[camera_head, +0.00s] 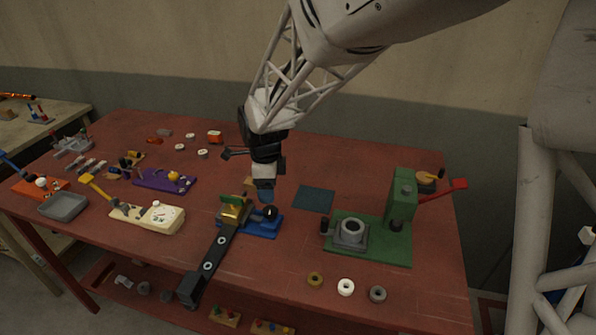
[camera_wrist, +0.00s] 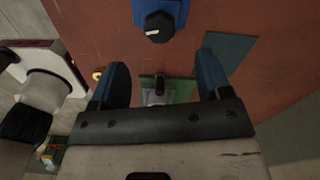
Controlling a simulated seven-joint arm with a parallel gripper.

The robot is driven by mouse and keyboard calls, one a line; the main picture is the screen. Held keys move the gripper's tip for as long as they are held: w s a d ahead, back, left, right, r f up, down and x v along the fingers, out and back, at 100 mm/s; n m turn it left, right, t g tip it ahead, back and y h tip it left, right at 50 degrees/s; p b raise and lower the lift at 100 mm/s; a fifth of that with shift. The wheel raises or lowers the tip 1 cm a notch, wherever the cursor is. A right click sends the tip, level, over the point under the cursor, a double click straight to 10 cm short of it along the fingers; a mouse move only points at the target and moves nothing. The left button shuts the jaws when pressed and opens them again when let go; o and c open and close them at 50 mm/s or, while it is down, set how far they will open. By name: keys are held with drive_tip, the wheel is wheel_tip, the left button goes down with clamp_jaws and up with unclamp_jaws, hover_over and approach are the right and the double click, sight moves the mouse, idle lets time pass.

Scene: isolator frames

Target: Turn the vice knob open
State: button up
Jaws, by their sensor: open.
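The blue vice (camera_head: 264,229) stands near the middle of the red table. Its black knob (camera_head: 270,212) is on its right part. In the wrist view the knob (camera_wrist: 158,26) shows a white mark, lying roughly sideways, in front of the blue vice body (camera_wrist: 170,8). My gripper (camera_head: 267,198) is over the vice, close to the knob. In the wrist view my gripper (camera_wrist: 163,78) has its two blue fingers wide apart with nothing between them. The knob lies above and between the fingertips in that picture, outside their grasp. Whether they touch it cannot be told.
A brass-coloured block (camera_head: 233,211) and a long dark bar (camera_head: 208,262) lie left of the knob. A green press base (camera_head: 375,252) stands to the right. A dark flat mat (camera_head: 313,199) lies behind. Several rings, one white (camera_head: 346,287), lie in front.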

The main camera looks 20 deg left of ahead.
sight(270, 210)
idle(0.3)
drive_tip(key=shift+f, duration=3.9)
drive_tip(key=c, duration=0.9)
